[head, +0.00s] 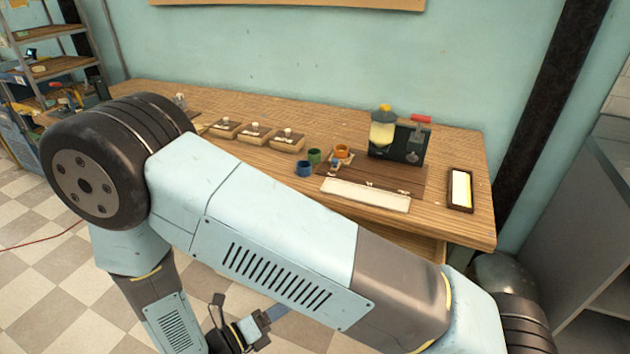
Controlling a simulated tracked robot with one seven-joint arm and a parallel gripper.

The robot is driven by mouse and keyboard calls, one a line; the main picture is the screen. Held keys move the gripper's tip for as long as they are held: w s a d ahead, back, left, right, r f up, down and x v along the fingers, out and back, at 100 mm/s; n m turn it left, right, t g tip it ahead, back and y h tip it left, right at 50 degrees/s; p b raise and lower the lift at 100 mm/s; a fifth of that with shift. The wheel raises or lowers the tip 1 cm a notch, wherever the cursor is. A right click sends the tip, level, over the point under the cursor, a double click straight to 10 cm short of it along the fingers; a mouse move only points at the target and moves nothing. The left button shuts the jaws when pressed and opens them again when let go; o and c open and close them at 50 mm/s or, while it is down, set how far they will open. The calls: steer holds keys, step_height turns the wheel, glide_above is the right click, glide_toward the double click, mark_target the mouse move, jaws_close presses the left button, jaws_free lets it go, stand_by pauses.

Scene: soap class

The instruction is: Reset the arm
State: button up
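My arm fills the front of the head view. Its pale blue link (270,230) runs from the lower right up to a large dark joint (110,165) at the left, and another link (160,305) drops down from there. What looks like my gripper (250,326) is low in the picture, below the long link, well in front of the workbench. It is small and partly cut off by the bottom edge, so its fingers cannot be made out.
A wooden workbench (462,150) stands along the wall behind my arm. It bears a soap dispenser machine (395,140), small coloured cups (314,156), several wooden boxes (255,134), a white mould (365,195) and a framed tray (460,189). Shelves (50,65) stand at the left.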

steer(key=w+d+r+m+g+y, duration=0.3)
steer(key=w+d+r+m+g, duration=0.25)
steer(key=d+r+m, duration=0.4)
steer(key=w+d+r+m+g+y, duration=0.35)
steer(key=d+r+m+g, duration=0.3)
steer(key=r+m, duration=0.5)
steer(key=s+d+r+m+t+y, duration=0.3)
steer(key=d+r+m, duration=0.4)
steer(key=r+m, duration=0.1)
steer(key=s+d+r+m+t+y, duration=0.3)
steer(key=d+r+m+y, duration=0.1)
steer(key=d+r+m, duration=0.3)
step_height(320, 180, up, 3)
steer(key=shift+d+f+m+t, duration=0.1)
steer(key=shift+d+m+t, duration=0.2)
steer(key=shift+m, duration=0.9)
